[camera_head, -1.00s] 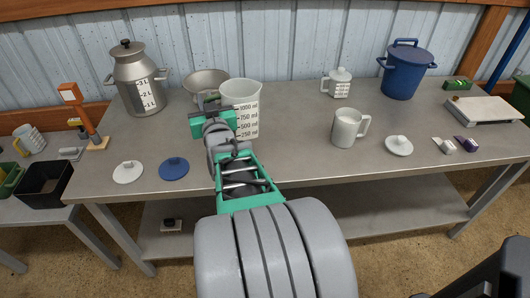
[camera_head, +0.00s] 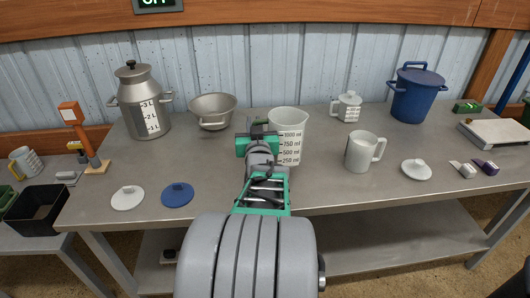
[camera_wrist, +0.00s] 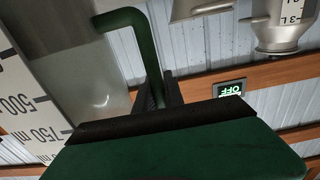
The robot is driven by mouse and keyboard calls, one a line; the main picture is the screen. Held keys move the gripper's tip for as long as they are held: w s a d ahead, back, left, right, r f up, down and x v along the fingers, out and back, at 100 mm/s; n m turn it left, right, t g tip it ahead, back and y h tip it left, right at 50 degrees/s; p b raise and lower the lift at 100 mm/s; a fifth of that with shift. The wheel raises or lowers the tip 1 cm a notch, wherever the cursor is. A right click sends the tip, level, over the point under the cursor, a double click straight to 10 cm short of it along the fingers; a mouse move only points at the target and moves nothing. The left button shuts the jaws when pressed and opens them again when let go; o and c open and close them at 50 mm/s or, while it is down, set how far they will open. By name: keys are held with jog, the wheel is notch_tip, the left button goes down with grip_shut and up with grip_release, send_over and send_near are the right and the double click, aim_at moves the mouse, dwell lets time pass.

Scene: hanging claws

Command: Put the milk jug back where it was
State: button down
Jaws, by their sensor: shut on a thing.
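The jug (camera_head: 288,124), which I take to be the milk jug, is pale, with a ml scale up to 1000 on its side. It looks upright over the middle of the table. Whether its base touches the top I cannot tell. My gripper (camera_head: 262,132) is at its left side. In the wrist view, the jug's wall (camera_wrist: 72,75) fills the left, and its dark green handle (camera_wrist: 125,17) runs down between my shut fingers (camera_wrist: 158,92). The gripped part is mostly hidden.
A metal bowl (camera_head: 212,107) and a milk can (camera_head: 145,101) stand left of the jug. A grey mug (camera_head: 361,151) and a small lidded pot (camera_head: 347,105) are to its right. A white lid (camera_head: 127,197) and blue lid (camera_head: 177,194) lie front left. Table (camera_head: 320,190) is bare in front.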

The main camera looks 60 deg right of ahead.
notch_tip(320, 180, down, 5)
jog(key=shift+f+b, duration=0.15)
jog(key=shift+b, duration=0.5)
jog(key=shift+f, duration=0.15)
jog(key=c, duration=1.4)
grip_release()
jog(key=shift+c, duration=0.2)
jog(key=v, duration=0.7)
jog(key=shift+s+a, duration=0.15)
jog(key=shift+a, duration=0.25)
jog(key=shift+f, duration=0.1)
